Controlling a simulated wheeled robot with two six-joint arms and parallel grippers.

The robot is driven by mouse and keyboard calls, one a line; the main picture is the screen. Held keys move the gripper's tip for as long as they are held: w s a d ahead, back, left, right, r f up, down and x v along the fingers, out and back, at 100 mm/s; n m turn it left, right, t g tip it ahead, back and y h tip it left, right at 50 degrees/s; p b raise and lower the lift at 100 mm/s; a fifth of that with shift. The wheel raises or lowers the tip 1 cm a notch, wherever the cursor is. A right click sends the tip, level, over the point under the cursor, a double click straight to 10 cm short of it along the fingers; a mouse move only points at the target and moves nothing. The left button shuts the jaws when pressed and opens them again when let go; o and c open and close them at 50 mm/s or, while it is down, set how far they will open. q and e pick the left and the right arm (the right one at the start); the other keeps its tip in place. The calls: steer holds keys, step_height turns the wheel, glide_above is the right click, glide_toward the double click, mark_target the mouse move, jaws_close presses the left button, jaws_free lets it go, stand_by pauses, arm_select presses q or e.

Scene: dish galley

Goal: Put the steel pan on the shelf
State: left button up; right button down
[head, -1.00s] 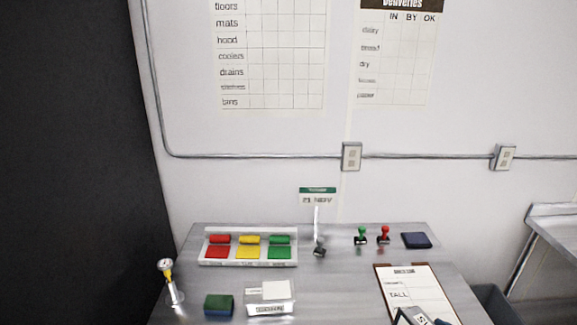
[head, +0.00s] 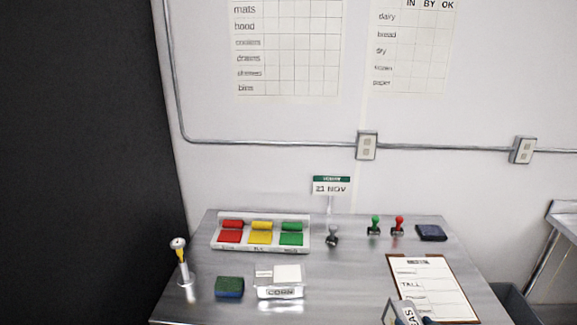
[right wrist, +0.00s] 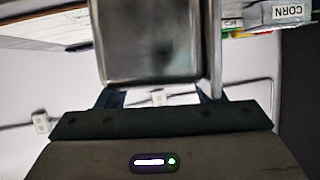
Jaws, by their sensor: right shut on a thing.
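The steel pan (right wrist: 155,45) fills the upper middle of the right wrist view, a grey, open metal box with a raised rim. My right gripper (right wrist: 160,95) is shut on it, with the dark fingers at the pan's near edge. In the head view only a grey corner of what seems to be the same pan (head: 391,313), with a lettered label, shows at the bottom edge, in front of the clipboard. Most of it is cut off there. My left gripper is not in view. I cannot make out a shelf.
Another steel surface (head: 567,220) stands at right.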

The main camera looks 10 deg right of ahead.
steer(key=w+a+r+b, duration=0.2)
steer(key=a+b, duration=0.2)
steer(key=a, duration=0.6)
steer(key=w+a+r+b, duration=0.1)
steer(key=w+a+b, duration=0.2)
steer(key=a, duration=0.7)
steer(key=shift+r+n+b, duration=0.3)
steer(key=shift+r+b, duration=0.1)
steer(key=shift+b, duration=0.4)
